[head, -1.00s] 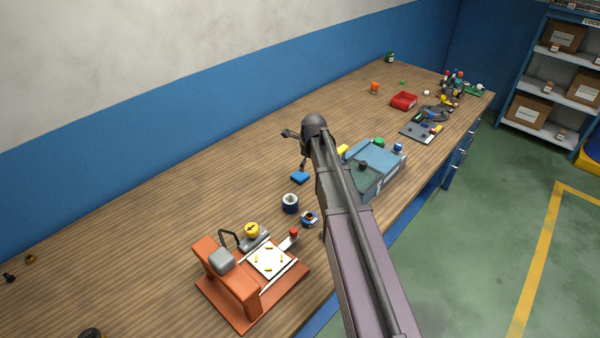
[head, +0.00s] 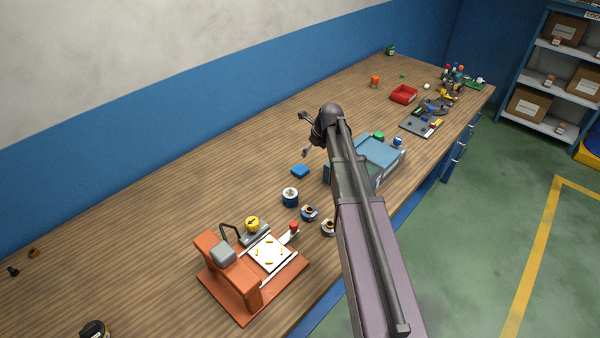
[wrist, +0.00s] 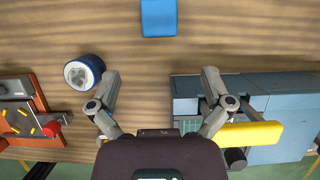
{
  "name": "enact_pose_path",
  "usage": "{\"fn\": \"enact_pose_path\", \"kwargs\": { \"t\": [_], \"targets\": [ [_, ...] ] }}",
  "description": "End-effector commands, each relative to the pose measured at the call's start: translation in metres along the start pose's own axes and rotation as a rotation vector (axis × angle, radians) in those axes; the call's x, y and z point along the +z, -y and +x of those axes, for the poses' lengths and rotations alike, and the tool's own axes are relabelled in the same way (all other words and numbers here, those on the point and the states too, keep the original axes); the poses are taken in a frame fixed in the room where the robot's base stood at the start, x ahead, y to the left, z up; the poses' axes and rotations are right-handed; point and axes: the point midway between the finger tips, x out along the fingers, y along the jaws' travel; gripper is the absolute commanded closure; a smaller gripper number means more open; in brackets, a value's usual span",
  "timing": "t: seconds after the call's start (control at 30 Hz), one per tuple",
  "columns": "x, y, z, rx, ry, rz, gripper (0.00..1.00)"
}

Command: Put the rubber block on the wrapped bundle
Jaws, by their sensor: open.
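A flat blue block (head: 300,171), which looks like the rubber block, lies on the wooden bench. It also shows at the top of the wrist view (wrist: 158,18), beyond my fingertips. A blue-wrapped roll with a pale end (head: 290,197) stands nearer; it may be the wrapped bundle, but I cannot be sure. In the wrist view this roll (wrist: 84,72) is left of my left finger, with nothing on it. My gripper (head: 304,135) is open and empty above the bench. In the wrist view, bare wood shows between its spread fingers (wrist: 160,88).
A blue-grey box (head: 381,151) is partly behind my arm; a yellow bar (wrist: 250,135) shows over it. An orange fixture (head: 235,283) stands front left, with small dark-and-blue parts (head: 310,213) nearby. A red bin (head: 404,94) is farther back. The bench's wall side is mostly clear.

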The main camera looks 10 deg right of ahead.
Motion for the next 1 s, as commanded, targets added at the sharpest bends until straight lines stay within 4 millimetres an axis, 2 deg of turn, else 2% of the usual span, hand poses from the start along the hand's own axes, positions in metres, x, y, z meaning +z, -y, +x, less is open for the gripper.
{"fn": "enact_pose_path", "kwargs": {
  "t": [0.7, 1.0],
  "targets": [
    [-0.001, 0.0, 0.064, 0.0, 0.0, -0.001, 0.0],
    [0.0, 0.0, 0.078, -0.001, 0.0, -0.001, 0.0]
  ]
}}
